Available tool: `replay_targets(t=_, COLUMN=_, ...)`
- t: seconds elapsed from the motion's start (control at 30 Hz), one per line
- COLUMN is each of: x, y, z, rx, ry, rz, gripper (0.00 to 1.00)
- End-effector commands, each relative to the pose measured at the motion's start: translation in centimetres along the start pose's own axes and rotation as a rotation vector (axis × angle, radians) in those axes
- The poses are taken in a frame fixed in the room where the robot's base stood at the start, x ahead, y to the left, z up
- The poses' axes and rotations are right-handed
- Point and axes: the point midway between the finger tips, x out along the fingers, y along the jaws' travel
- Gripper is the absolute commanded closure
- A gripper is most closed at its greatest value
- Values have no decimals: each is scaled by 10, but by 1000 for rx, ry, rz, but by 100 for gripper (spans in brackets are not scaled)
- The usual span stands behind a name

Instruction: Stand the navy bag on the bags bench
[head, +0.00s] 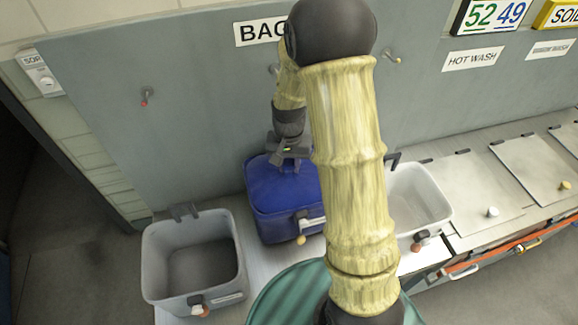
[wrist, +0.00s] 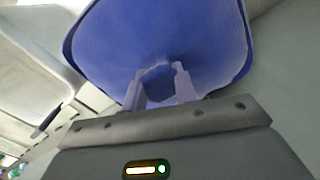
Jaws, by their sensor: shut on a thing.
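The navy bag (head: 283,203) is a blue, boxy bag with a white tag and a tan toggle at its front. It is upright between a grey bin and a white bin, over the bags bench (head: 258,268). I cannot tell whether its base touches the bench. My gripper (head: 289,166) comes down from above and is shut on the top of the bag. In the wrist view the fingers (wrist: 159,88) pinch the gathered top of the blue bag (wrist: 190,35). My arm hides part of the bag's right side and the bench.
An open grey bin (head: 157,262) stands at the left, and an open white bin (head: 437,207) at the right. A partly hidden sign (head: 259,31) and hooks are on the wall panel (head: 190,100). A green round thing (head: 285,295) is in front. Lidded counters (head: 480,192) continue rightward.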

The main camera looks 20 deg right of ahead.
Motion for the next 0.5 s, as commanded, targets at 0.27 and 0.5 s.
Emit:
replay_targets(t=0.27, x=19, y=0, z=0, rx=0, ry=2, rz=-1, gripper=100)
replay_targets(t=0.5, x=21, y=0, z=0, rx=0, ry=2, rz=-1, gripper=100)
